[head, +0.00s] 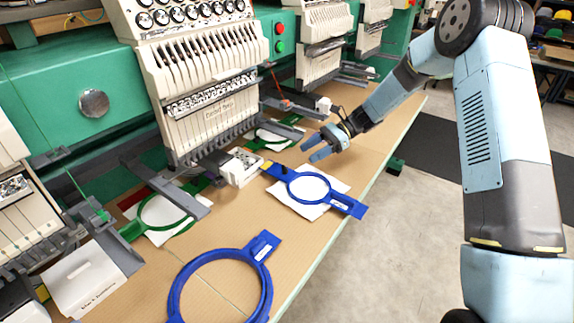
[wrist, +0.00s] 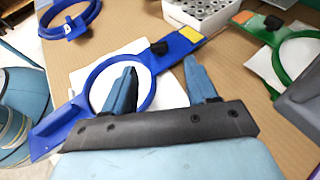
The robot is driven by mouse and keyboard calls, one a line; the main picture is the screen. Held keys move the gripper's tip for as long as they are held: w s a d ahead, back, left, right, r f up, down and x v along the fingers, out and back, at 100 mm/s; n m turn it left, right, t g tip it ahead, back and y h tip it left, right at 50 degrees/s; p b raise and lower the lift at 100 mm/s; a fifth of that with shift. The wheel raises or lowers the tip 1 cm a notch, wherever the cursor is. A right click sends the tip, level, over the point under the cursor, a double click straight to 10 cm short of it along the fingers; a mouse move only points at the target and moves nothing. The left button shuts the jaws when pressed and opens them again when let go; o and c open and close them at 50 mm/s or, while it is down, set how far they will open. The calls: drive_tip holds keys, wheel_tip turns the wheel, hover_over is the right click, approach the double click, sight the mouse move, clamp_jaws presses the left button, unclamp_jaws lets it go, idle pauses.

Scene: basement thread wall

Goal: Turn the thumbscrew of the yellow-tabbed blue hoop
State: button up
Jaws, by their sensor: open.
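The yellow-tabbed blue hoop (head: 293,198) lies on the tan table over a white cloth; it also shows in the wrist view (wrist: 87,88). Its yellow tab (wrist: 191,34) points up and right there. Its black thumbscrew (wrist: 159,47) stands where the tab arm meets the ring. My gripper (head: 311,150) is open and empty, above the far side of this hoop. In the wrist view my two blue fingers (wrist: 160,66) are spread, with the thumbscrew ahead of the gap between them. They appear apart from it.
A larger blue hoop (head: 266,290) lies at the near table edge. A green hoop (head: 187,224) lies left on white cloth. A white box with holes (head: 240,170) stands beside the yellow tab. Embroidery machine heads (head: 200,80) line the back. Bare table separates the blue hoops.

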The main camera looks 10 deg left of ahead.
sight(289, 171)
drive_tip(key=x, duration=0.8)
drive_tip(key=shift+s+a+f, duration=0.2)
drive_tip(key=shift+s+a, duration=0.05)
drive_tip(key=shift+c, duration=0.3)
